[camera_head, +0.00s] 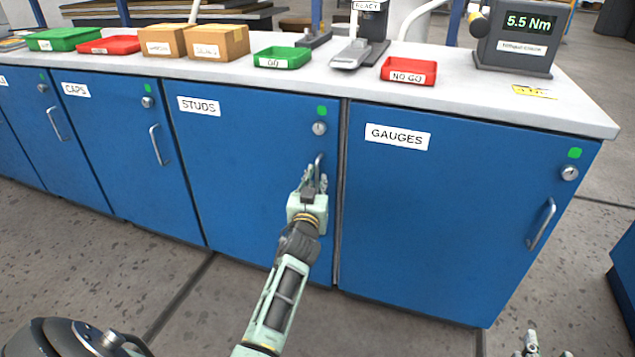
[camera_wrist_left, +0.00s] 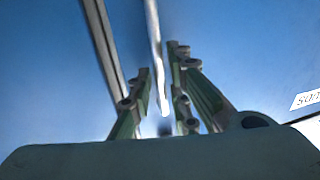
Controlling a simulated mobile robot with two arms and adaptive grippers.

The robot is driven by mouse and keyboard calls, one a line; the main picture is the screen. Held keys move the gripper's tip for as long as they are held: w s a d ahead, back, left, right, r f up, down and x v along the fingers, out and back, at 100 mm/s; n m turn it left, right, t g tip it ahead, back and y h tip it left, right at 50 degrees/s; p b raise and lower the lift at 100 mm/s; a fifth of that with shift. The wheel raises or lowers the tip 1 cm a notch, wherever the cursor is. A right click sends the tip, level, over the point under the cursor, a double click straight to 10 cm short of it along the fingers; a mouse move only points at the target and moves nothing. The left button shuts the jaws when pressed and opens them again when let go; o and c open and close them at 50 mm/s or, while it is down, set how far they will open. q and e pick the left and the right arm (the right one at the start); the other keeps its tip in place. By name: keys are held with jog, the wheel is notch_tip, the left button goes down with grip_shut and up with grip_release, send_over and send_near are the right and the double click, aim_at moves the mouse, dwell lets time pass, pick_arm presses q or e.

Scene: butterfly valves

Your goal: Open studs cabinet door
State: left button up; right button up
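The blue studs cabinet door (camera_head: 245,165) is shut, flush with its neighbours, with a white STUDS label at its upper left. Its metal handle (camera_head: 319,161) stands upright near the door's right edge. My left gripper (camera_head: 314,180) is at the handle and hides its lower part. In the left wrist view the handle (camera_wrist_left: 154,40) runs between the two fingers of my left gripper (camera_wrist_left: 160,85), with gaps on both sides, so the fingers are open around it. My right gripper (camera_head: 540,346) shows only in part at the bottom edge.
A round lock (camera_head: 319,128) and green tag sit above the handle. The gauges cabinet (camera_head: 450,210) is to the right, the caps cabinet (camera_head: 125,150) to the left, both shut. Trays and boxes stand on the worktop (camera_head: 345,85). The floor in front is clear.

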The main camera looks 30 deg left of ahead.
pick_arm(q)
jog(key=shift+x, duration=0.8)
pick_arm(e)
jog(key=shift+w+a+r+t, duration=0.1)
jog(key=shift+r+t, duration=0.2)
jog(key=shift+r, duration=0.25)
jog(key=shift+w+a+r+t, duration=0.1)
jog(key=shift+r+t, duration=0.2)
jog(key=shift+r, duration=0.2)
pick_arm(q)
grip_shut()
